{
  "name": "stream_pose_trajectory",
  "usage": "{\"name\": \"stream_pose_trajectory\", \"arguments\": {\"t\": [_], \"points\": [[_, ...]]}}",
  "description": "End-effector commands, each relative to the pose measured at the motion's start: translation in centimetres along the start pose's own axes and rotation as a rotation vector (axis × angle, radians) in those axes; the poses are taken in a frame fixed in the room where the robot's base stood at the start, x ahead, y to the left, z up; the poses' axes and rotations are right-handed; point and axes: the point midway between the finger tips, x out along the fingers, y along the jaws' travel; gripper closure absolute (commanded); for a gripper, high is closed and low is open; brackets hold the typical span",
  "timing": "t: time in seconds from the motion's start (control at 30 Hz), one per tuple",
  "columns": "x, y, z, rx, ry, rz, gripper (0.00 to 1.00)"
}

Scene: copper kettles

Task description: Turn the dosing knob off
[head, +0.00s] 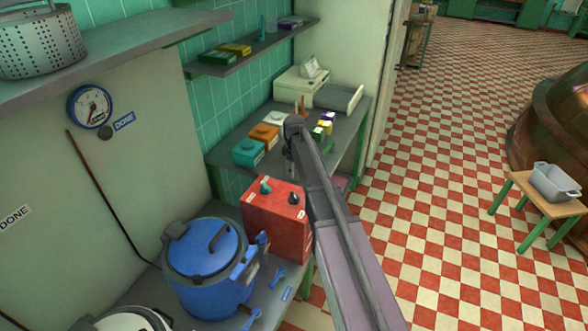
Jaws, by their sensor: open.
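A red box (277,222) stands on the grey counter. On its top are a teal knob (265,187) and a black knob (293,198), each near small white labels too small to read. I cannot tell which one is the dosing knob, or how either is turned. My arm comes up from the lower right and bends down at its far end. My gripper (291,172) hangs above the back of the red box, apart from both knobs as far as I can see. It is small here, appears empty, and is open.
A blue lidded pot (207,262) stands left of the box, with blue clips (277,278) in front. Behind are teal and orange boxes (264,136) and a beige machine (301,86). A shelf (250,53) overhangs the back. A stool (537,207) stands on open checkered floor.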

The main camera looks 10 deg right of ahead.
Motion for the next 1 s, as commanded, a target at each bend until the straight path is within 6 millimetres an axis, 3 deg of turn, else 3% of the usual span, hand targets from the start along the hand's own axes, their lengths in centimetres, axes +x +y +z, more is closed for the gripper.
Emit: {"name": "stream_pose_trajectory", "arguments": {"t": [1.0], "points": [[6.8, -9.4, 7.5, 0.385, 0.0, 0.0, 0.43]]}}
